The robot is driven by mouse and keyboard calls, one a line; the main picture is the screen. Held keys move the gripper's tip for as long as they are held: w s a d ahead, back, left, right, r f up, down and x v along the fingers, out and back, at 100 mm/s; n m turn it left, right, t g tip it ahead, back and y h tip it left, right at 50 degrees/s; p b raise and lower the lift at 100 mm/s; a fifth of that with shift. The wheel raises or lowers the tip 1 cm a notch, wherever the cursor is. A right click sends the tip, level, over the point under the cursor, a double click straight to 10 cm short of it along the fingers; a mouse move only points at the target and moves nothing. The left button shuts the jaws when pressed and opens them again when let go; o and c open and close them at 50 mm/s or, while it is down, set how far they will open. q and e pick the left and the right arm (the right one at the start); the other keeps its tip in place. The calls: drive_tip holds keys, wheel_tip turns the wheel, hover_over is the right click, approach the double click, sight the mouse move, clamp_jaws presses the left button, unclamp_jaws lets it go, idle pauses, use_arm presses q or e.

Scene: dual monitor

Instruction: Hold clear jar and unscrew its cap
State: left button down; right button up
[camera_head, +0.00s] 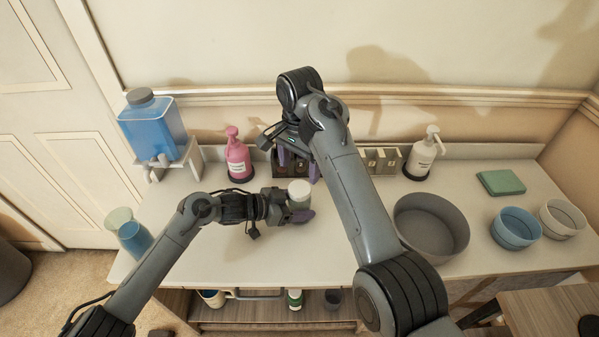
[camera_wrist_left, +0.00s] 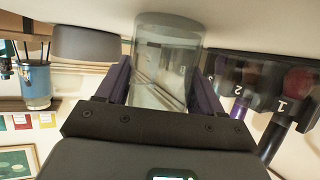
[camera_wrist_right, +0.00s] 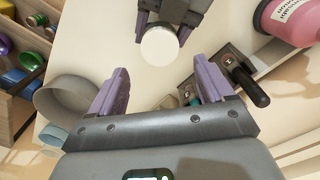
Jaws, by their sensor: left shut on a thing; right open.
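The clear jar (camera_wrist_left: 165,62) stands between the purple fingers of my left gripper (camera_wrist_left: 160,85) in the left wrist view. The fingers are shut on its sides. Its white cap (camera_head: 299,189) faces up in the head view, with the left gripper (camera_head: 298,208) around the jar at the table's middle. In the right wrist view the round white cap (camera_wrist_right: 160,45) shows beyond the spread purple fingers of my right gripper (camera_wrist_right: 160,88). That gripper is open and empty, apart from the cap. In the head view my right arm partly hides it.
A pink pump bottle (camera_head: 237,160) and a dark numbered rack (camera_wrist_left: 265,85) stand behind the jar. A blue dispenser (camera_head: 153,128) stands at the back left. A large grey bowl (camera_head: 432,228), smaller blue bowl (camera_head: 516,228) and white pump bottle (camera_head: 424,155) are to the right. The front middle table is clear.

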sight(300, 188)
drive_tip(key=shift+r+m, duration=0.3)
drive_tip(key=shift+m, duration=0.2)
drive_tip(key=shift+f, duration=3.8)
drive_tip(key=shift+c, duration=0.5)
drive_tip(key=c, duration=1)
drive_tip(key=n, duration=0.3)
drive_tip(key=o, duration=1.2)
